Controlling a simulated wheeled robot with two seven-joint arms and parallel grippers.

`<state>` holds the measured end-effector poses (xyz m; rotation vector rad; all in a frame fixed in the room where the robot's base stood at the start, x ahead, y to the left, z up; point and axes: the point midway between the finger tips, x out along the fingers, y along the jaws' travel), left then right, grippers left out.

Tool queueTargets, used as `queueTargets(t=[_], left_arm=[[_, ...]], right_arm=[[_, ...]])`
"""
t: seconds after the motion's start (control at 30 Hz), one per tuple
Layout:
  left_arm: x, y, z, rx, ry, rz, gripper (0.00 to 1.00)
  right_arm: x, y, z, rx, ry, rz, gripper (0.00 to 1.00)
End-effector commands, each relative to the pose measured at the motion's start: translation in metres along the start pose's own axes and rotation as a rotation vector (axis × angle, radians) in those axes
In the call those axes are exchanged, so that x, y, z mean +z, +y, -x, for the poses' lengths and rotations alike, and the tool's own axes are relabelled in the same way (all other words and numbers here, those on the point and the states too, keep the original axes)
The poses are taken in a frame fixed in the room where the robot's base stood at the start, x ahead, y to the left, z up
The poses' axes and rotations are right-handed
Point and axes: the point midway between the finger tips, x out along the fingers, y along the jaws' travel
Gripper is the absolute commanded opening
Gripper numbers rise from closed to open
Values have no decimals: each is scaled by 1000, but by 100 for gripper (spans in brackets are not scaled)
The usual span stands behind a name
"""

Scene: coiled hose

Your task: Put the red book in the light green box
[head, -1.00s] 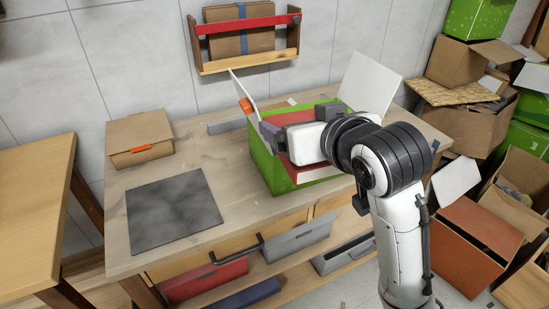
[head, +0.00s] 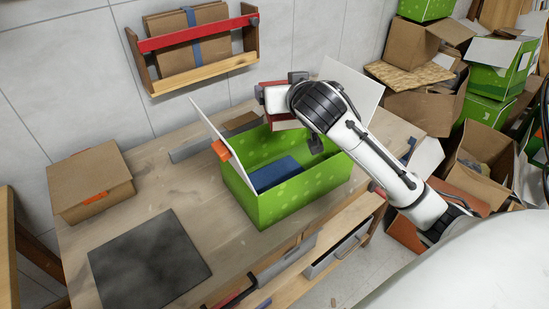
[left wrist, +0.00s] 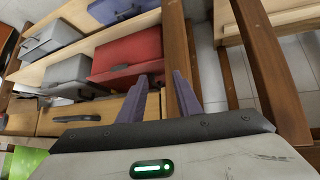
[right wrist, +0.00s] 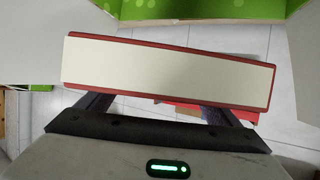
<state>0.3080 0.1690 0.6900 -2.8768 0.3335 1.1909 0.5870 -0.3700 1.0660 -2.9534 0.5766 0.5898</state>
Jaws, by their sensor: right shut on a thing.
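The light green box (head: 292,208) stands open on the workbench in the head view, with white flaps raised. A blue book (head: 273,176) lies inside it. My right gripper (head: 275,98) is at the box's far rim, shut on the red book (head: 284,123). In the right wrist view, the red book (right wrist: 170,72) shows its cream page edge and lies across between the fingers (right wrist: 160,105). Green box walls (right wrist: 190,8) show beyond it. My left gripper (left wrist: 158,95) is open and empty in the left wrist view, facing the bench's drawers and shelf; it is not seen in the head view.
A dark square mat (head: 150,260) and a closed cardboard box (head: 90,182) lie left of the green box. A wall rack (head: 200,50) hangs behind. Cardboard boxes (head: 480,160) are piled at the right. A red bin (left wrist: 127,55) sits on the lower shelf.

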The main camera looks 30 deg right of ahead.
Motion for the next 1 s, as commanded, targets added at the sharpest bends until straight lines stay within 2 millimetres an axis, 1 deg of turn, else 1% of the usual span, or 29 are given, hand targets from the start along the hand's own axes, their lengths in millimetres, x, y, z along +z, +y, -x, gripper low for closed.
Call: queueTargets(t=[0.1, 0.2, 0.3, 0.4, 0.47, 0.7, 1.0], left_arm=[[5, 1, 1, 0, -9, 2, 31], [11, 1, 3, 1, -21, 3, 31], [17, 2, 4, 2, -32, 5, 31], [19, 2, 5, 2, -36, 5, 31], [19, 2, 5, 2, -36, 5, 31], [16, 3, 6, 3, -33, 5, 31], [7, 1, 2, 2, -15, 2, 31]], right_arm=[[22, 0, -8, 1, -7, 5, 55], [38, 1, -15, 2, -6, 4, 55], [50, 0, -20, 0, -3, 3, 55], [55, 0, -23, 1, 0, 2, 55], [60, 0, -24, 1, -1, 2, 55], [88, 1, -36, 1, -2, 4, 55], [91, 0, -37, -1, 0, 1, 55]])
